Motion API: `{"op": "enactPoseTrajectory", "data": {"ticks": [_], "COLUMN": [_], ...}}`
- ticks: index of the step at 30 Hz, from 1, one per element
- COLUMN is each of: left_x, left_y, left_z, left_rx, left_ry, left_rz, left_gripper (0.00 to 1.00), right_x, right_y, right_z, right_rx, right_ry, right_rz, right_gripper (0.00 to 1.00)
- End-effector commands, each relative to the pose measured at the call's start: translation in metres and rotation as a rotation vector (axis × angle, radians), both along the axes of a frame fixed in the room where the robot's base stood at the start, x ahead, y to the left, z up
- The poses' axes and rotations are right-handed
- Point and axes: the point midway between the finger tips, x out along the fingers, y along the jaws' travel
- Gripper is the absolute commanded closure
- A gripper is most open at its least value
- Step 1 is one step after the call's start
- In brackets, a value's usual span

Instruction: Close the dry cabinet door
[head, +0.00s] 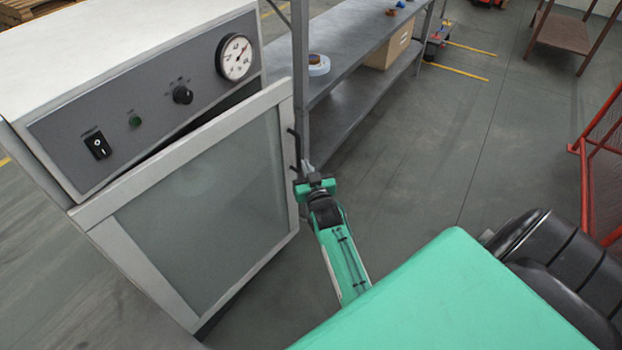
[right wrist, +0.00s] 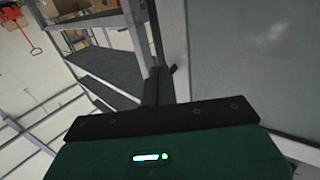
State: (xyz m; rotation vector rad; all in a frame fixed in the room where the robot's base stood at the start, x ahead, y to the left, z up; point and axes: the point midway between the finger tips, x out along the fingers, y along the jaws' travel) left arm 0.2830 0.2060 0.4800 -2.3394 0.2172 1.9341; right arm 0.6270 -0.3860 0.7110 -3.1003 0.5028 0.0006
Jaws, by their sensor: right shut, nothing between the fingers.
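The dry cabinet (head: 140,85) stands at the left of the head view, with a grey control panel on its upper front. Its door (head: 108,232) has a light frame around a grey glass pane. A dark wedge-shaped gap above the door widens to the right, so the door is slightly ajar at its right side. A black handle (head: 296,148) is on the door's right edge. My right gripper (head: 305,168) is shut and empty, close beside the handle and the door edge; I cannot tell whether it touches. The right wrist view shows its fingers (right wrist: 156,86) beside the door frame (right wrist: 176,45). My left gripper is not in view.
A grey metal shelf bench (head: 355,85) stands just right of the cabinet, with a tape roll (head: 318,65) and a cardboard box (head: 392,45). A red railing (head: 588,185) is at the far right. The floor between them is clear.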

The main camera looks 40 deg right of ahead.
Motion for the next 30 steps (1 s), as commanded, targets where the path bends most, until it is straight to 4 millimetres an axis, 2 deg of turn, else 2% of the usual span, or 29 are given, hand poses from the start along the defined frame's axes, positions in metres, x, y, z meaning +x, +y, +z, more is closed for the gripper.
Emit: {"op": "enactPoseTrajectory", "data": {"ticks": [3,9,25,29,30], "left_x": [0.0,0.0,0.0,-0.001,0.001], "left_y": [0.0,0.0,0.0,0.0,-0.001], "left_z": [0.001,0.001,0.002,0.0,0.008], "left_rx": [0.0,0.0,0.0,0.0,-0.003], "left_ry": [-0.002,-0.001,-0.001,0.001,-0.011], "left_rz": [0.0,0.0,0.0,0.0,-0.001], "left_gripper": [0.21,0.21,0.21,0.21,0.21], "right_x": [0.02,0.041,0.05,0.066,0.074], "right_y": [-0.007,-0.014,-0.016,-0.014,-0.012], "right_z": [0.0,0.0,0.0,0.0,0.0], "right_rx": [0.0,0.0,-0.001,-0.003,-0.005], "right_ry": [-0.001,0.0,-0.001,-0.003,-0.004], "right_rz": [0.0,0.0,0.003,0.031,0.046], "right_gripper": [1.0,1.0,1.0,1.0,1.0]}}
